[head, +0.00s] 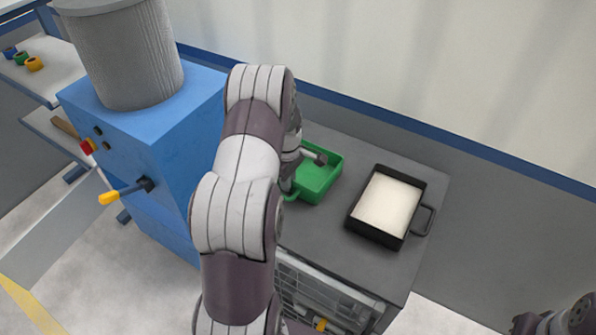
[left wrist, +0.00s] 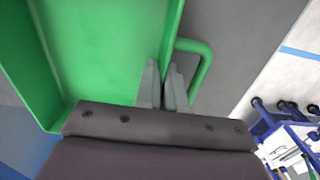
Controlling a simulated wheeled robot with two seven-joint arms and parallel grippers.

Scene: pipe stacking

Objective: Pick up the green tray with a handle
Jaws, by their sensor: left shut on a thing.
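The green tray (head: 318,178) sits on the dark grey bench top, partly hidden behind my left arm in the head view. In the left wrist view the green tray (left wrist: 95,50) fills the upper left, empty in the part that shows, with its looped handle (left wrist: 206,65) on the right side. My left gripper (left wrist: 162,85) is shut on the tray's side wall beside the handle, one finger inside the wall and one on the handle side. In the head view the left gripper is mostly hidden by my arm. A dark part of my right arm shows at the bottom right; its fingers cannot be made out.
A black tray (head: 361,218) with a handle and a pale filling stands on the bench to the right. A blue machine (head: 180,130) with a grey cylinder (head: 127,55) and a yellow-tipped lever (head: 110,197) stands left. A wall runs behind the bench.

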